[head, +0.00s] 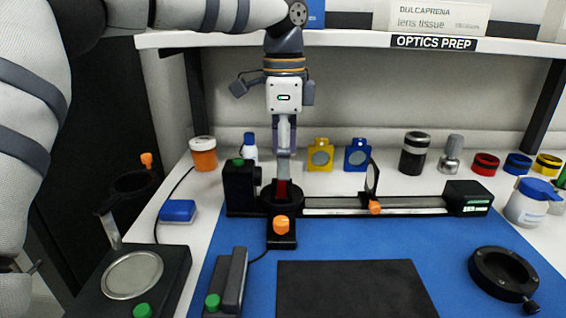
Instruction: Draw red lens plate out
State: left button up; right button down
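The red lens plate (282,190) stands in the round black holder (269,201) at the left end of the optical rail. Only a small red part shows; its upper part is hidden behind my fingers. My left gripper (284,168) points straight down over the plate, its fingertips at the plate's top. The fingers line up one behind the other from here, so I cannot tell whether they are closed on it. An orange knob (281,225) sits on the front of the holder's base. My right gripper is not in view.
A black block (240,188) stands left of the holder. A lens on the rail (372,179) stands to the right. Yellow (320,142) and blue (357,142) lens plates stand behind. A shelf (350,40) crosses above. A black pad (352,290) lies in front on the blue mat (440,255).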

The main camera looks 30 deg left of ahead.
pick_arm(q)
jog(key=shift+f, duration=1.7)
jog(key=c, duration=1.3)
jog(key=shift+r, duration=1.25)
